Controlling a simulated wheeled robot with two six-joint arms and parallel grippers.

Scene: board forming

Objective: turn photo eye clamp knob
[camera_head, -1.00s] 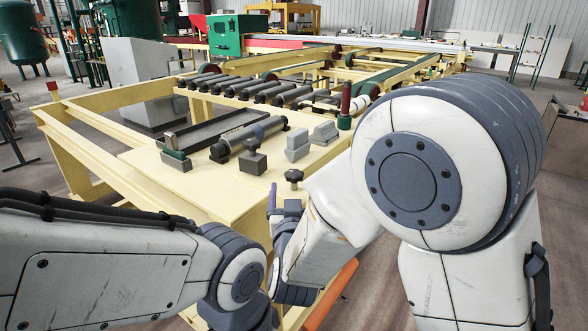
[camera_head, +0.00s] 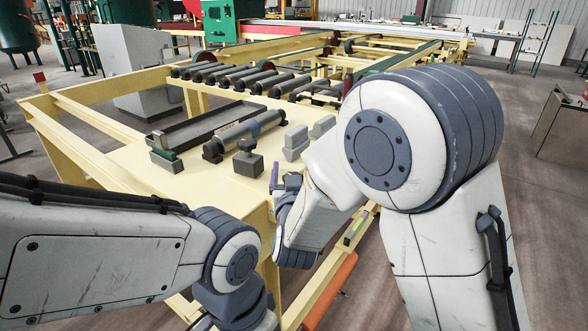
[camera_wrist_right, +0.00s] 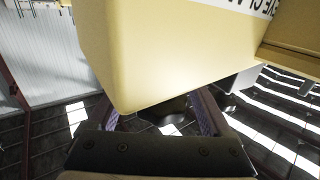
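My right gripper (camera_head: 283,182) is beside the near right corner of the yellow machine table (camera_head: 205,192), mostly hidden by my own arm. In the right wrist view its two fingers (camera_wrist_right: 158,118) are apart, with purple inner pads. A yellow block with black lettering reading part of "EYE CLA" (camera_wrist_right: 170,55) fills the upper middle. A dark rounded thing (camera_wrist_right: 168,108) shows between the fingers, partly covered by the block; I cannot tell whether it is the clamp knob. No clamp knob shows clearly in the head view. My left arm enters from the left; its gripper is out of view.
A grey block with a dark top (camera_head: 247,160), a grey roller cylinder (camera_head: 245,132), a dark tray (camera_head: 208,122) and pale grey blocks (camera_head: 295,142) stand on the table. An orange bar (camera_head: 330,292) lies low at right. Open floor lies to the right.

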